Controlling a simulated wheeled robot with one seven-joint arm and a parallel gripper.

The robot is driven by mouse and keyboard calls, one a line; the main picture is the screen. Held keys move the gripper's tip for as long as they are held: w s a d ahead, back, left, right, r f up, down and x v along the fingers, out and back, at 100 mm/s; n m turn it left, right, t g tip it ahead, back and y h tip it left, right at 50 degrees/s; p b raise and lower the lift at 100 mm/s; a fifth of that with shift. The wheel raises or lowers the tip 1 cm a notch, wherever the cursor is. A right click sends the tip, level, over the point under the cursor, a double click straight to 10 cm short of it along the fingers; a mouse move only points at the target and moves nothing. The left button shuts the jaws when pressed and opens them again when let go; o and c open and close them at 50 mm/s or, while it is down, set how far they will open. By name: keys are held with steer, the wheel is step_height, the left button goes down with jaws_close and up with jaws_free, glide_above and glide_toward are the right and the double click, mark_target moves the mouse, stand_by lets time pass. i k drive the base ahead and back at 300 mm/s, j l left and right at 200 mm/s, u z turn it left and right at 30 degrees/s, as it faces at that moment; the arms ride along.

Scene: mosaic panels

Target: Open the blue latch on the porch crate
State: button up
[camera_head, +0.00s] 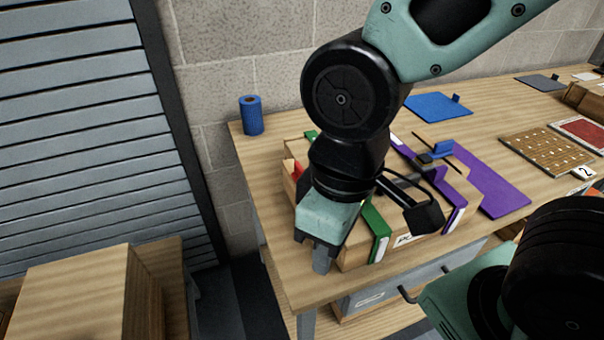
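The wooden crate (352,258) stands on the workbench, and my arm hides much of its top and left. Its front label (404,239) is partly covered. A green band (376,232) and a purple band (455,214) cross its front edge. A small blue piece (443,148) shows at the crate's far right, beside a dark part; I cannot tell for certain that it is the latch or how it is set. My gripper (320,262) points down at the crate's front left, apart from the blue piece. Its finger gap is unclear.
A blue roll (252,115) stands at the bench's back left. A blue panel (436,106) and a purple panel (497,190) lie near the crate. A pegged board (550,150) lies to the right. Wooden boxes (85,300) stand at lower left. The bench's left front corner is clear.

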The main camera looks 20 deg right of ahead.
mark_target(443, 148)
steer(key=j+z, duration=0.15)
steer(key=z, duration=0.2)
steer(key=j+z, duration=0.2)
steer(key=z, duration=0.15)
